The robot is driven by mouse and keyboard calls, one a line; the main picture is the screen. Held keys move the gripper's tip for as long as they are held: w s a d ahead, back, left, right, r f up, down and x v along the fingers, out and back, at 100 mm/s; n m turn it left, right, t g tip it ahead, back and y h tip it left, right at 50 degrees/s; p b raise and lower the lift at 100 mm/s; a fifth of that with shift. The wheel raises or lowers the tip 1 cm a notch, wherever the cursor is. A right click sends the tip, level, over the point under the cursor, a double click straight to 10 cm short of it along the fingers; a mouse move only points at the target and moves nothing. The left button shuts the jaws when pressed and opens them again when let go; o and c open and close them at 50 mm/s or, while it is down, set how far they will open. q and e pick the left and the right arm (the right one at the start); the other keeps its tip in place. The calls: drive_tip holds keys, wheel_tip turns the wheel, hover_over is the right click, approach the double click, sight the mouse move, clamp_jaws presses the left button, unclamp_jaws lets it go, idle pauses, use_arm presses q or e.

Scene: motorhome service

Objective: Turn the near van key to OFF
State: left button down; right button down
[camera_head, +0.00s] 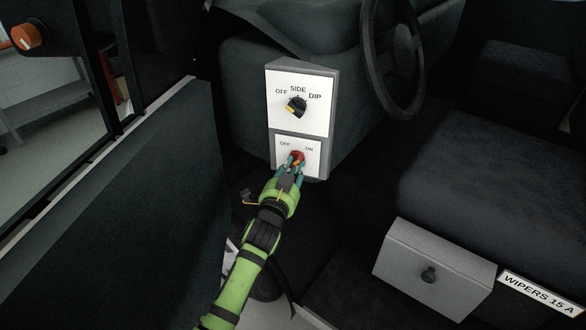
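The van key (299,156) has a red head and sits in the lower white panel (313,163), marked OFF at left and ON at right. My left gripper (294,163) is at the key, with its teal fingers on either side of the red head. The fingers look close around it, but I cannot tell whether they touch it. They hide much of the key, so which mark it points to is unclear. My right gripper is not in view.
Above the key is a light switch (296,106) marked OFF, SIDE and DIP. The steering wheel (392,60) is at upper right. The door panel (130,210) is at left.

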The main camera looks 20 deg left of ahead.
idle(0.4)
use_arm(q)
drive_tip(key=n+p, duration=0.1)
drive_tip(key=n, duration=0.2)
drive_tip(key=shift+r+n, duration=0.1)
drive_tip(key=shift+n, duration=0.2)
drive_tip(key=n+p, duration=0.1)
drive_tip(key=n, duration=0.4)
drive_tip(key=shift+d+r, duration=0.1)
drive_tip(key=shift+r, duration=0.05)
drive_tip(key=n+p, duration=0.1)
drive_tip(key=n, duration=0.4)
drive_tip(key=shift+r+n+p, duration=0.1)
drive_tip(key=shift+n+p, duration=0.4)
drive_tip(key=shift+n, duration=1.7)
drive_tip(key=c, duration=1.1)
unclamp_jaws()
drive_tip(key=shift+o, duration=0.2)
drive_tip(key=shift+s, duration=0.1)
